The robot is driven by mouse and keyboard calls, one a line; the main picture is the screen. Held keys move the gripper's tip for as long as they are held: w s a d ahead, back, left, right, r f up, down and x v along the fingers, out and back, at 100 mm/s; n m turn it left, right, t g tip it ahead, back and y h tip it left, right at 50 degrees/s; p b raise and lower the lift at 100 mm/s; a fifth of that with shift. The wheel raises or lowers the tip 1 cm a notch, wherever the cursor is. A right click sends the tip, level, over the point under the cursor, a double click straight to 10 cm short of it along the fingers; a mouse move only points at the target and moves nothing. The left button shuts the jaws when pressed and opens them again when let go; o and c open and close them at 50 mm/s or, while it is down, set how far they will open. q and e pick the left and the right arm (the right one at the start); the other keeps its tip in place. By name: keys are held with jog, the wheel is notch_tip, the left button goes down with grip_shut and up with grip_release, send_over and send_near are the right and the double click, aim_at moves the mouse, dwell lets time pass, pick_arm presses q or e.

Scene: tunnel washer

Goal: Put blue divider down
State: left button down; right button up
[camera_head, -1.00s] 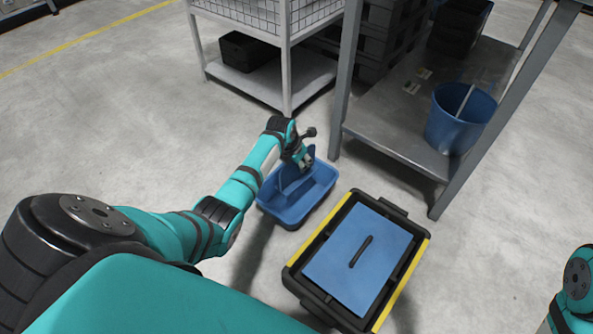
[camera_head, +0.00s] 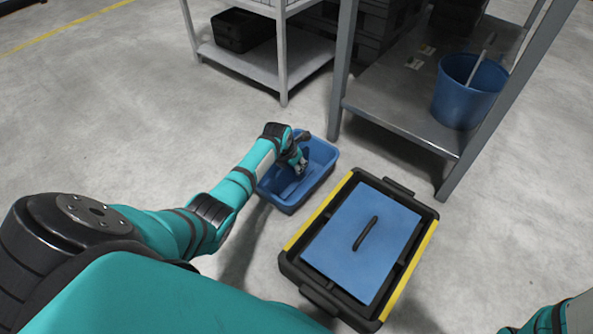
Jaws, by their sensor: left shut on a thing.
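My left gripper (camera_head: 299,168) is inside a blue tub (camera_head: 318,187) on the floor, shut on a blue divider (camera_head: 287,184). The divider is a flat blue piece that sits low within the tub walls. The gripper and wrist hide part of it, and I cannot tell whether it touches the tub's bottom. My right arm shows only as a piece at the lower right corner; its gripper is out of view.
A black crate (camera_head: 292,270) with yellow edge strips stands right of the tub, with a blue panel (camera_head: 345,240) with a black handle on it. A metal shelf (camera_head: 385,115) holds a blue bucket (camera_head: 463,95). A white rack (camera_head: 262,68) stands behind. The floor at left is clear.

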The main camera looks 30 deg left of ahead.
pick_arm(q)
jog(key=shift+f, duration=0.1)
jog(key=c, duration=1.8)
grip_release()
jog(key=shift+f, duration=0.15)
jog(key=o, duration=0.4)
